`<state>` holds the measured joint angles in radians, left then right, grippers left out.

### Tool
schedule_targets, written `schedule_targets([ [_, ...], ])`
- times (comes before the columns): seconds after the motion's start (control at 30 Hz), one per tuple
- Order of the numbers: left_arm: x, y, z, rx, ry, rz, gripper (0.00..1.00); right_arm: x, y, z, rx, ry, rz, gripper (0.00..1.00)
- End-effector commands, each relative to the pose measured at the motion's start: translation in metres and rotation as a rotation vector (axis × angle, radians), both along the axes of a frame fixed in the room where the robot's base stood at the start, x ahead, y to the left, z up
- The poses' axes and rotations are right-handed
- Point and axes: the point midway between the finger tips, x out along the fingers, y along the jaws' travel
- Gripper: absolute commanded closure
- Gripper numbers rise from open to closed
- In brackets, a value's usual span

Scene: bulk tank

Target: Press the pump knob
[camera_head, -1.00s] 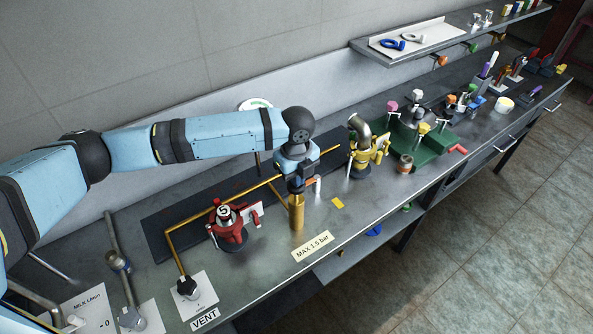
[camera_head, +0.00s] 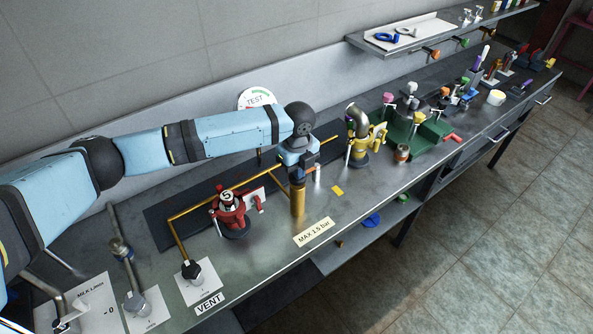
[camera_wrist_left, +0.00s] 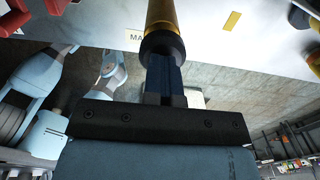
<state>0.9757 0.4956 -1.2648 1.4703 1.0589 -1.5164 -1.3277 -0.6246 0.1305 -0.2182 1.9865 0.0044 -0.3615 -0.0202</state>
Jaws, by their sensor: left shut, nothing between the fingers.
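The pump is an upright brass cylinder (camera_head: 298,201) on the bench, beside the brass pipe. My left gripper (camera_head: 298,179) is directly above it, pointing down, with its fingers shut and empty. In the left wrist view the shut fingers (camera_wrist_left: 164,78) meet the dark round pump knob (camera_wrist_left: 162,44) at the cylinder's end, and they appear to touch it. The gripper mostly hides the knob in the head view. How far the knob is pressed in cannot be told. My right gripper does not show.
A red valve (camera_head: 231,213) marked 5 stands left of the pump, and a yellow fitting (camera_head: 367,145) stands to its right. A round TEST gauge (camera_head: 257,100) is behind my arm. A "MAX 1.5 bar" label (camera_head: 314,232) lies in front, near the bench edge.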

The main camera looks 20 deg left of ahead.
Motion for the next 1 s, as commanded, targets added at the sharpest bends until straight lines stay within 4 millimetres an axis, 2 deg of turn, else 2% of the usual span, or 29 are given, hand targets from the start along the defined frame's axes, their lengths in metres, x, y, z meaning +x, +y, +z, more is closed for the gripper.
schedule_targets([
  [0.13, -0.001, 0.001, -0.004, 0.003, 0.002, 0.002, 1.0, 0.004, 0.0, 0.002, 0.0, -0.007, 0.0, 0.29],
  [0.27, -0.002, 0.0, 0.004, 0.003, 0.002, 0.003, 1.0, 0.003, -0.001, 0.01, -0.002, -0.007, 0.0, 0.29],
  [0.43, -0.004, -0.004, 0.029, 0.002, -0.001, 0.005, 1.0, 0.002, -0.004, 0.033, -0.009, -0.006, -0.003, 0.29],
  [0.5, -0.004, -0.008, 0.046, 0.0, -0.005, 0.006, 1.0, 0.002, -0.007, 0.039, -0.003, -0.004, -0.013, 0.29],
  [0.53, -0.004, -0.009, 0.052, 0.0, -0.005, 0.006, 1.0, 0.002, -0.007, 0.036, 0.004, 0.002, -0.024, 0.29],
  [0.57, -0.003, -0.008, 0.053, -0.002, -0.007, 0.005, 1.0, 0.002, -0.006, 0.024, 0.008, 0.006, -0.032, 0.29],
  [0.6, -0.003, -0.008, 0.062, -0.001, -0.008, 0.005, 1.0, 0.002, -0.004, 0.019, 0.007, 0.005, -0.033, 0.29],
  [0.8, -0.003, -0.008, 0.107, -0.001, -0.007, 0.006, 1.0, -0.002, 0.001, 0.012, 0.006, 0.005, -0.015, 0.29],
  [1.0, -0.004, -0.008, 0.134, 0.0, -0.004, 0.006, 1.0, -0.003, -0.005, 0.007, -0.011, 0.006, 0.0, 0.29],
])
